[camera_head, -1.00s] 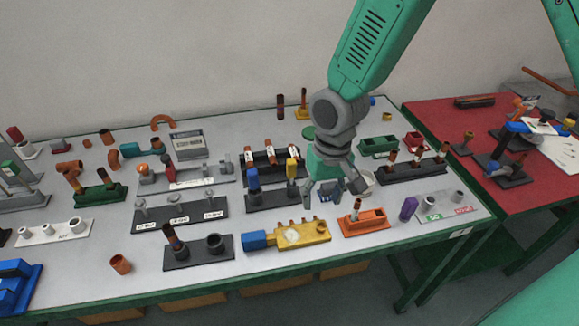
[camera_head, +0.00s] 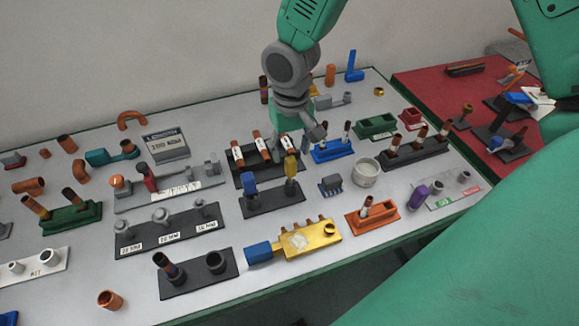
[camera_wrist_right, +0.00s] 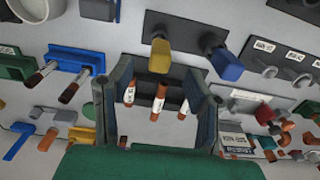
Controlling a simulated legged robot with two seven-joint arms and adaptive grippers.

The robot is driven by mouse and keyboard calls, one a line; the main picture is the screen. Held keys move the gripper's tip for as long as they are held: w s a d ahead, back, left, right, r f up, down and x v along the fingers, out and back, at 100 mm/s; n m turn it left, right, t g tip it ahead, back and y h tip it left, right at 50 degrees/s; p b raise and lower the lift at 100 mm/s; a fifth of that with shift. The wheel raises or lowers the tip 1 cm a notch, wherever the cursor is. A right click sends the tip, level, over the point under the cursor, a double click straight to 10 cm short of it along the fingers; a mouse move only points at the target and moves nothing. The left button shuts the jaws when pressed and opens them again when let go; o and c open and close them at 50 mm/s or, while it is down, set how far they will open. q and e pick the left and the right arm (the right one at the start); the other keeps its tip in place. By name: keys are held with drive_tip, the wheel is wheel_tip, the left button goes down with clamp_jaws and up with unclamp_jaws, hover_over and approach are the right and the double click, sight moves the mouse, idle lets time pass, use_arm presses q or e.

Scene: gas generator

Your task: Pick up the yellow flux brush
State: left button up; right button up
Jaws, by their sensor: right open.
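My right gripper (camera_head: 290,138) is above the table's middle, over a dark rack (camera_head: 240,178) of brown, white-labelled sticks. In the right wrist view its fingers (camera_wrist_right: 152,112) are spread and empty, with the stick ends showing between them. A yellow-topped piece (camera_head: 291,168) stands upright in a dark holder (camera_head: 272,200) beside a blue-topped one (camera_head: 249,184); it also shows in the wrist view (camera_wrist_right: 160,56), beyond the fingers. Another yellow item (camera_head: 313,89) at the back is partly hidden by the gripper. I cannot tell which one is the flux brush. My left gripper is out of view.
A yellow block with a blue end (camera_head: 312,238), an orange holder (camera_head: 372,218) and a white cup (camera_head: 366,171) are in front and right. A blue holder (camera_head: 332,152) is close right of the gripper. A red table (camera_head: 430,88) adjoins at right.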

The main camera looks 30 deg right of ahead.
sight(290, 171)
wheel_tip(290, 171, down, 3)
drive_tip(key=shift+w+r, duration=0.1)
drive_tip(key=shift+w, duration=0.05)
wheel_tip(290, 171, down, 5)
drive_tip(key=shift+d, duration=0.1)
clamp_jaws()
